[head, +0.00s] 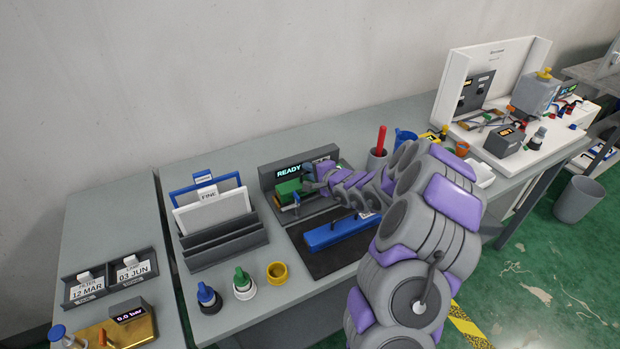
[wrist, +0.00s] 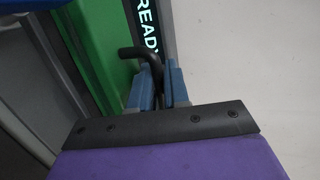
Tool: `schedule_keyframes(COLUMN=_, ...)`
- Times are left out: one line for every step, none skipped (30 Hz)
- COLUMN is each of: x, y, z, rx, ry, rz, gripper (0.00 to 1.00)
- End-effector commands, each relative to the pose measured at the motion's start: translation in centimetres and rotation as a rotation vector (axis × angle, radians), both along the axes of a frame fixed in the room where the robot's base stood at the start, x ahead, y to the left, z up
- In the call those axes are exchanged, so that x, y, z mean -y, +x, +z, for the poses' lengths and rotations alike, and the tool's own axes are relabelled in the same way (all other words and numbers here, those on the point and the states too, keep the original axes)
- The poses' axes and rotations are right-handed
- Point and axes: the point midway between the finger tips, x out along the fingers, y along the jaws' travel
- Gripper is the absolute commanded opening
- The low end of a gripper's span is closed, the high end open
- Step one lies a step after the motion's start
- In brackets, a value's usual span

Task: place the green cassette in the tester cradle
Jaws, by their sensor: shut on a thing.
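The green cassette (head: 287,188) is at the tester cradle (head: 268,179), just in front of its back panel with the lit READY display (head: 289,171). I cannot tell whether it rests fully in the cradle or is held slightly above it. My gripper (head: 309,184) reaches in from the right. In the wrist view, its blue fingertips (wrist: 160,86) are shut on a dark bent handle (wrist: 134,52) beside the green cassette body (wrist: 104,50). The arm and fingers hide part of the cassette and cradle.
A blue cassette (head: 341,231) lies on a dark mat (head: 316,262) in front of the tester. A file rack (head: 225,246) stands left, with bottles (head: 243,284) and a yellow ring (head: 277,272) before it. A cup with a red tool (head: 378,157) stands right.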

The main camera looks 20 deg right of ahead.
Motion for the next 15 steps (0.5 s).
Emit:
schedule_keyframes(x=0.0, y=0.0, z=-1.0, rx=-0.003, ry=0.0, rz=0.0, gripper=0.0)
schedule_keyframes(x=0.0, y=0.0, z=-1.4, rx=-0.003, ry=0.001, rz=-0.001, gripper=0.0)
schedule_keyframes(x=0.0, y=0.0, z=-1.9, rx=-0.003, ry=0.002, rz=-0.001, gripper=0.0)
schedule_keyframes(x=0.0, y=0.0, z=-2.2, rx=-0.003, ry=0.001, rz=-0.001, gripper=0.0)
schedule_keyframes(x=0.0, y=0.0, z=-2.4, rx=-0.003, ry=0.0, rz=0.0, gripper=0.0)
schedule_keyframes(x=0.0, y=0.0, z=-2.5, rx=-0.001, ry=0.0, rz=0.0, gripper=0.0)
schedule_keyframes(x=0.0, y=0.0, z=-2.5, rx=-0.001, ry=-0.001, rz=0.0, gripper=0.0)
schedule_keyframes(x=-0.1, y=0.0, z=-2.4, rx=0.0, ry=-0.001, rz=0.0, gripper=0.0)
schedule_keyframes(x=-0.1, y=0.0, z=-2.3, rx=0.0, ry=-0.001, rz=0.0, gripper=0.0)
schedule_keyframes(x=-0.1, y=0.0, z=-2.3, rx=0.0, ry=-0.001, rz=0.0, gripper=0.0)
schedule_keyframes(x=-0.1, y=0.0, z=-2.3, rx=0.0, ry=-0.001, rz=0.0, gripper=0.0)
schedule_keyframes(x=-0.1, y=0.0, z=-2.3, rx=0.0, ry=-0.001, rz=0.0, gripper=0.0)
schedule_keyframes(x=-0.1, y=0.0, z=-2.4, rx=0.0, ry=-0.001, rz=0.0, gripper=0.0)
schedule_keyframes(x=-0.1, y=0.0, z=-2.4, rx=0.0, ry=-0.001, rz=0.0, gripper=0.0)
schedule_keyframes(x=-0.1, y=0.0, z=-2.5, rx=0.0, ry=-0.001, rz=0.0, gripper=0.0)
